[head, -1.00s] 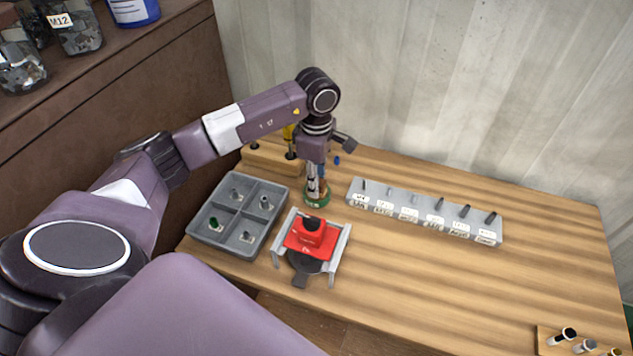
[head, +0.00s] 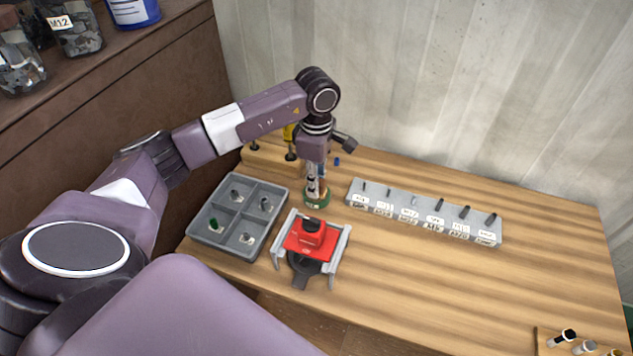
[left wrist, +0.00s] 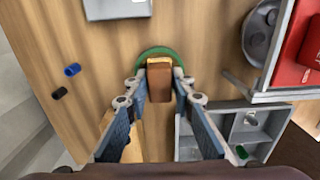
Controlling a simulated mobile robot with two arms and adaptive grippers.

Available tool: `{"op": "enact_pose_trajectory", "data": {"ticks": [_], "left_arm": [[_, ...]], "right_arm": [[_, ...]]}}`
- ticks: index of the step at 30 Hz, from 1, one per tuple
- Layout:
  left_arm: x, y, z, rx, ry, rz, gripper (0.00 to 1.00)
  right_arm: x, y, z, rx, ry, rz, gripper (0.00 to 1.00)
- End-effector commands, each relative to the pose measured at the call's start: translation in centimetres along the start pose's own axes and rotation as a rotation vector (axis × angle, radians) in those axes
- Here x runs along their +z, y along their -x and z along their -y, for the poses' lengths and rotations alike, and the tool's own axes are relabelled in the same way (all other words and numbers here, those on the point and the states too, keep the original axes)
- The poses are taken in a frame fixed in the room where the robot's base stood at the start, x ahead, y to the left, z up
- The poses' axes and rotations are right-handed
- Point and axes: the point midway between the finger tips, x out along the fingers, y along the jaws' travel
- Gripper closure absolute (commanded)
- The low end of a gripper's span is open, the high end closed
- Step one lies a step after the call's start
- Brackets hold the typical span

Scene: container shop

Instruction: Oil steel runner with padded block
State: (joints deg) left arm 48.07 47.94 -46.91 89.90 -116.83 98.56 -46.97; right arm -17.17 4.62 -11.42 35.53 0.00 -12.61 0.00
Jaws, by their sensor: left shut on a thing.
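My left gripper (head: 315,185) points down over a round green-rimmed dish (head: 317,199). In the left wrist view its fingers (left wrist: 159,78) are shut on a brown block with a tan pad (left wrist: 160,62) at its far end. The block's end lies over the green dish (left wrist: 154,52); I cannot tell whether the pad touches inside it. My right gripper is out of view.
A grey tray (head: 226,223) with four compartments holding small parts is at left. A grey labelled rack (head: 425,213) with several pins stands behind right. A wooden stand (head: 268,160) and a small blue piece (head: 337,161) are behind.

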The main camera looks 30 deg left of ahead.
Motion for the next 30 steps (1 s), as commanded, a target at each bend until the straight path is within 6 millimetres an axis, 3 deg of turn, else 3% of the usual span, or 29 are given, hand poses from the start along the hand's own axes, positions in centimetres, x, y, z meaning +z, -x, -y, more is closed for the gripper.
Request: {"op": "enact_pose_trajectory", "data": {"ticks": [21,30], "left_arm": [[0.0,6.2,-0.1,0.004,0.000,0.001,0.97],[0.0,6.5,-0.1,0.003,0.000,0.001,0.97]], "right_arm": [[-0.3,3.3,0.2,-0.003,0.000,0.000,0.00],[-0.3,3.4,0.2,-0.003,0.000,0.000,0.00]]}}
